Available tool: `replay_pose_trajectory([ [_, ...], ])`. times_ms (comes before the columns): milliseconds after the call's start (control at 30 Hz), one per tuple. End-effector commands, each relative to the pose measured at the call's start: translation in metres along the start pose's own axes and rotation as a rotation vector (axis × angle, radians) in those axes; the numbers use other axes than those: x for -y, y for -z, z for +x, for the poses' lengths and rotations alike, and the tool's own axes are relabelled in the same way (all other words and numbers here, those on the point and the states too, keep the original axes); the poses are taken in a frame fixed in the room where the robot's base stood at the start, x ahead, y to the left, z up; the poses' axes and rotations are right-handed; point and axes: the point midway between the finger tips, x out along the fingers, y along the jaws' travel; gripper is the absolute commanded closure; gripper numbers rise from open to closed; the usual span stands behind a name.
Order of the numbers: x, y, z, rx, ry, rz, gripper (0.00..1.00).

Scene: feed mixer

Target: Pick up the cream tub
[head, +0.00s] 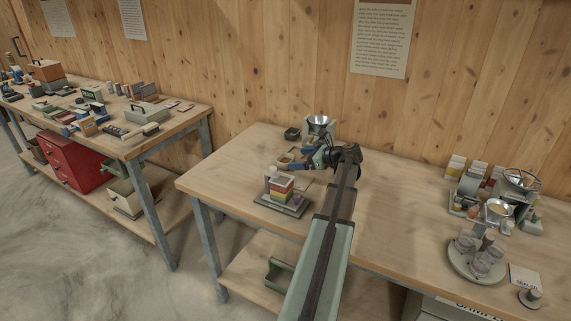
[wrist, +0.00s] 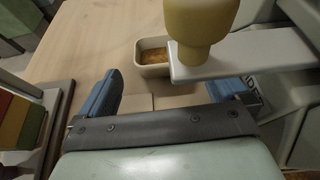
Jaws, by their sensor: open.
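The cream tub (wrist: 151,68), a small open box with brown grainy contents, sits on the wooden table beyond my fingertips in the wrist view. Its right part is hidden by a pale shelf and a yellow spout. In the head view it appears as a small pale tub (head: 285,158) just left of my gripper (head: 306,160). In the wrist view my gripper (wrist: 168,84) is open, with blue fingers on either side and nothing gripped between them. The tub lies ahead of the gap, apart from the fingers.
The yellow spout (wrist: 198,22) and pale shelf (wrist: 245,56) overhang close to the tub's right. A machine with a metal bowl (head: 320,122) stands behind my gripper. A dark box (head: 292,133) is at the back. A tray with a striped block (head: 281,187) stands left.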

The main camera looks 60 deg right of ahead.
Motion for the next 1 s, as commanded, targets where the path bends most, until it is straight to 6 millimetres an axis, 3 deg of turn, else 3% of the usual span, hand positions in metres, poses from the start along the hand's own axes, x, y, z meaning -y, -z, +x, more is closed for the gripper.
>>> replay_pose_trajectory([
  [200, 0.001, 0.002, 0.028, 0.0, -0.001, 0.0, 0.0],
  [467, 0.001, 0.002, 0.032, 0.0, 0.0, 0.0, 0.0],
  [1000, 0.001, 0.002, 0.032, 0.0, 0.0, 0.0, 0.5],
])
